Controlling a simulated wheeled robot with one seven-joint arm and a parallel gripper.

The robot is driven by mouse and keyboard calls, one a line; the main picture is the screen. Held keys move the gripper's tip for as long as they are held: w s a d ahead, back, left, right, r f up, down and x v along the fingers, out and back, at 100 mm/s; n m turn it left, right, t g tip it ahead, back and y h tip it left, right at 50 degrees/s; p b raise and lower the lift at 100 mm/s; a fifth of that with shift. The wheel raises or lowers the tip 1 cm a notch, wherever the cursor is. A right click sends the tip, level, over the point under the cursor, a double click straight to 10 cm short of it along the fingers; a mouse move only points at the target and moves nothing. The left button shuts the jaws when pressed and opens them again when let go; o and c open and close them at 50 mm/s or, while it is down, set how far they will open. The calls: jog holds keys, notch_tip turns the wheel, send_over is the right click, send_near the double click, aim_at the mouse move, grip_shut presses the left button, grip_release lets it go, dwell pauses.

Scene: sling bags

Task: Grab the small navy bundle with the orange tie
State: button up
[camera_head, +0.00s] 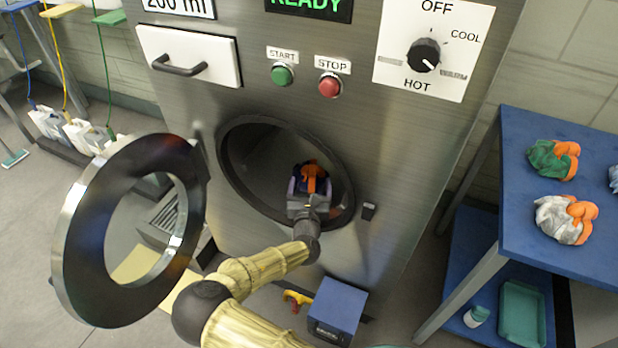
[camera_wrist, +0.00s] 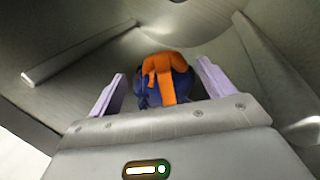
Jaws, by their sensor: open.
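The small navy bundle with the orange tie (camera_wrist: 163,82) lies inside the washer drum. In the head view the orange tie (camera_head: 311,176) shows just past my gripper, with most of the navy cloth hidden. My gripper (camera_wrist: 158,92) is open, with a pale purple finger on each side of the bundle and visible space between each finger and the cloth. In the head view my gripper (camera_head: 310,190) reaches through the round opening into the drum.
The washer's round door (camera_head: 85,240) stands open on the left. The drum's dark rim (camera_head: 232,185) surrounds my arm. A blue table (camera_head: 560,245) at right holds green-orange (camera_head: 553,158) and white-orange (camera_head: 566,218) bundles. A blue box (camera_head: 337,310) stands below the opening.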

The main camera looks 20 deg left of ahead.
aim_at(312, 170)
jog(key=shift+x, duration=1.4)
jog(key=shift+b+x, duration=0.3)
jog(key=shift+x, duration=2.3)
jog(key=shift+d+r, duration=0.1)
jog(key=shift+r, duration=0.05)
jog(key=c, duration=1.6)
jog(key=shift+r, duration=0.1)
notch_tip(312, 170, up, 10)
jog(key=shift+f+p, duration=0.1)
jog(key=shift+p, duration=0.7)
